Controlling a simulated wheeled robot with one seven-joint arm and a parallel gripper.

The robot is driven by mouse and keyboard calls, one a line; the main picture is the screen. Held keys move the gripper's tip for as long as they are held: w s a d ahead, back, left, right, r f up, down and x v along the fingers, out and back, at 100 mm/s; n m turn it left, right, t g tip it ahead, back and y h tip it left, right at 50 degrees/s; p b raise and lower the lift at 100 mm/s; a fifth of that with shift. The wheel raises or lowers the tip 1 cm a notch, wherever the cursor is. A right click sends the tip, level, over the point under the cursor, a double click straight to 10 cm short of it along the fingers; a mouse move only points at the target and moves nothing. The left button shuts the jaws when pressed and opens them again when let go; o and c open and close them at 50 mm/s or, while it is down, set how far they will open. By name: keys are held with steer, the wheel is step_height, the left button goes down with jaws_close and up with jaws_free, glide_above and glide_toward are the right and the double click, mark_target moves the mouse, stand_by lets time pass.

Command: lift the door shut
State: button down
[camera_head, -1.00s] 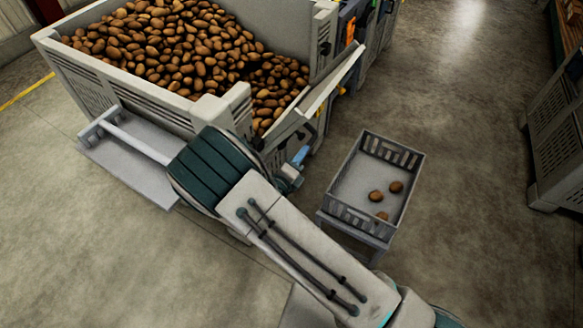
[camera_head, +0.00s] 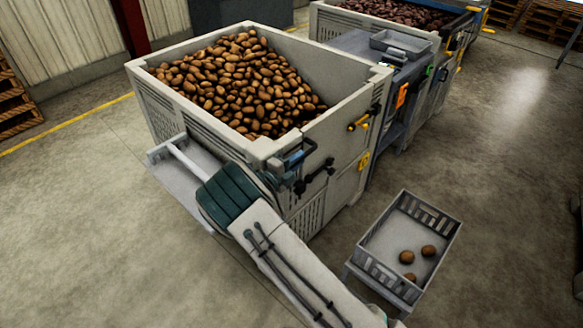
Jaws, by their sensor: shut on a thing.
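The large grey bin (camera_head: 165,107) is heaped with brown potatoes. Its door (camera_head: 347,147) is the upper panel on the side facing right. The door stands upright or nearly so, with its top edge about level with the bin rim; a small gap cannot be told from here. Dark and orange latch parts show near its ends. My gripper (camera_head: 297,161) is at the door's near end, beside the bin corner, and is shut on the door. My arm comes up from the bottom and partly hides the wrist, so the exact grip is not clear.
A small grey crate (camera_head: 372,268) with three loose potatoes stands on a low stand in front of the door. A grey machine (camera_head: 392,120) with a tray on top adjoins the bin. Another bin (camera_head: 325,27) of darker potatoes is behind. Floor at right is clear.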

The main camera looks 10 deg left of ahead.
steer(key=shift+w+a+r, duration=0.1)
steer(key=shift+a+r, duration=0.15)
steer(key=shift+a, duration=0.05)
steer(key=c, duration=1.6)
jaws_free()
steer(key=shift+o, duration=1.2)
steer(key=shift+w+a+f, duration=0.1)
steer(key=shift+a+f, duration=0.05)
steer(key=shift+s+f, duration=0.1)
steer(key=shift+s, duration=0.1)
steer(key=b+v, duration=0.2)
steer(key=v, duration=1.1)
steer(key=shift+s, duration=0.25)
